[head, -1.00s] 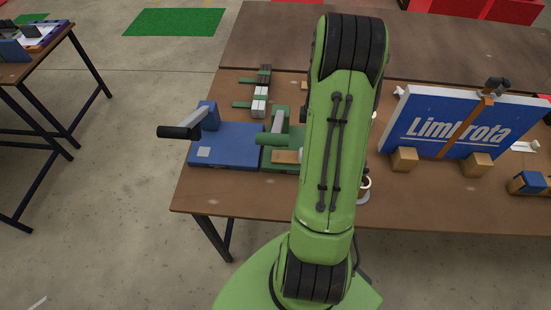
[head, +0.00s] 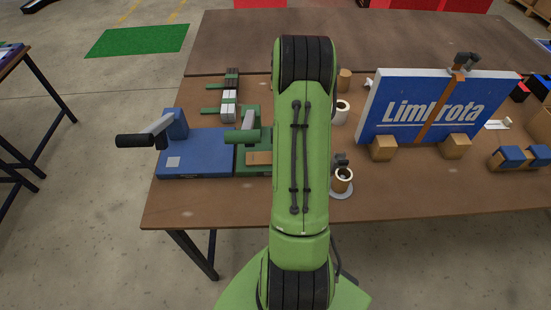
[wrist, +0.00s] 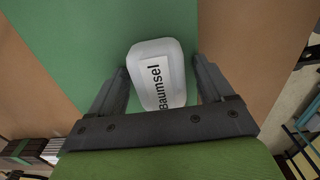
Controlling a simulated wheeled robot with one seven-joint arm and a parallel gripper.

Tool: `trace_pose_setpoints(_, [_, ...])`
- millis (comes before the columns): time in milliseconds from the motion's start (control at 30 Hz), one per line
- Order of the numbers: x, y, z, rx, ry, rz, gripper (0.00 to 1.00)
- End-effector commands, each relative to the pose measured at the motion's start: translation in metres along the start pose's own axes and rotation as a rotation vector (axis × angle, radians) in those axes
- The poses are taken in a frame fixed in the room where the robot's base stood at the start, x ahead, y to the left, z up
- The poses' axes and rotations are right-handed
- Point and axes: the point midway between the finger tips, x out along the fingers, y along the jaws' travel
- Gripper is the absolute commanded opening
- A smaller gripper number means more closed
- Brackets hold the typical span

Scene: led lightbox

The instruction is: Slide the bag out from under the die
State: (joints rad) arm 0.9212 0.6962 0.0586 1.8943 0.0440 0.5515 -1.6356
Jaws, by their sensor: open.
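In the wrist view a white, rounded bag (wrist: 152,52) with a label reading "Baumsel" lies on a flat green surface (wrist: 70,45). My gripper (wrist: 160,66) is open, with one finger on each side of the bag. Small gaps seem to show beside it; whether either finger touches it I cannot tell. I cannot make out a die on the bag in this view. In the head view my arm hides the bag and my gripper.
A blue base (head: 200,160) with a black-handled lever and a green base (head: 250,168) with a green-handled lever stand at the table's left.

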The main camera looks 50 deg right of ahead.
Motion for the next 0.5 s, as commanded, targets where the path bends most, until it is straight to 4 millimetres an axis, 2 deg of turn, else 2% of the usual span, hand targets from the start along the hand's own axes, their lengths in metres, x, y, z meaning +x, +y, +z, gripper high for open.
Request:
trace_pose_setpoints(67, [-0.0011,-0.0001,0.0001,0.000,0.000,0.000,0.78])
trace_pose_setpoints(433, [-0.0016,0.0001,0.0000,0.000,0.000,0.000,0.21])
trace_pose_setpoints(500, [-0.0018,0.0003,0.0007,0.000,0.000,0.001,0.20])
